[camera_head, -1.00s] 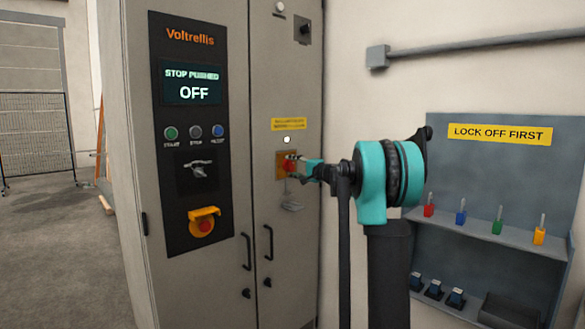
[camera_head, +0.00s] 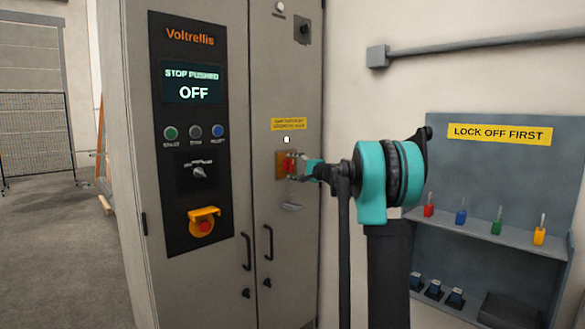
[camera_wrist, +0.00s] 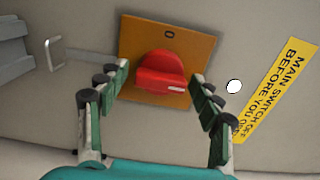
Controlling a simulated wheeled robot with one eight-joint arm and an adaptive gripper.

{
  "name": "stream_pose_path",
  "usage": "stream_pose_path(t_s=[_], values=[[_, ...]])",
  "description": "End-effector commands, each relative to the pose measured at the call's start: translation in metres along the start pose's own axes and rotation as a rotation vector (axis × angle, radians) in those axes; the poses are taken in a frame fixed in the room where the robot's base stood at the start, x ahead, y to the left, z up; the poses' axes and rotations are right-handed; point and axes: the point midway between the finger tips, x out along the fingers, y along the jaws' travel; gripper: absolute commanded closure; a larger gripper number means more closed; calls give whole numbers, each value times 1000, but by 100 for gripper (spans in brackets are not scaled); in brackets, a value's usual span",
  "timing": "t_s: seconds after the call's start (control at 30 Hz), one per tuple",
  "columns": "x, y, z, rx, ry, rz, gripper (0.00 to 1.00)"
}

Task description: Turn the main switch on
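The main switch is a red knob (camera_wrist: 162,74) on an orange plate (camera_wrist: 190,47) on the cabinet. In the wrist view a "0" is at the plate's top edge, and the knob's white mark is on its right side, away from that "0". My gripper (camera_wrist: 159,80) is open, with one finger on each side of the knob and visible gaps to it. In the head view my gripper (camera_head: 303,167) is at the knob (camera_head: 288,166), from the right. The cabinet display (camera_head: 192,83) reads "STOP PUSHED" and "OFF".
A yellow warning label (camera_wrist: 274,90) and a white lamp (camera_wrist: 234,86) are beside the plate in the wrist view. A metal loop (camera_wrist: 52,54) sticks out on the other side. A lockout board (camera_head: 480,180) with coloured padlocks stands right of my arm.

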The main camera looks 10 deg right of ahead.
Motion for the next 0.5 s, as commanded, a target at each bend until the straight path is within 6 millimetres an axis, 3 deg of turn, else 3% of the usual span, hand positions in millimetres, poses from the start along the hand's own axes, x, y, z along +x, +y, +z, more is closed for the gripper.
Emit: stream_pose_path(t_s=[0.33, 0.5], values=[[-2, 0, 0, 0, 0, 0, 30], [-21, 0, -1, 0, 2, 0, 30]])
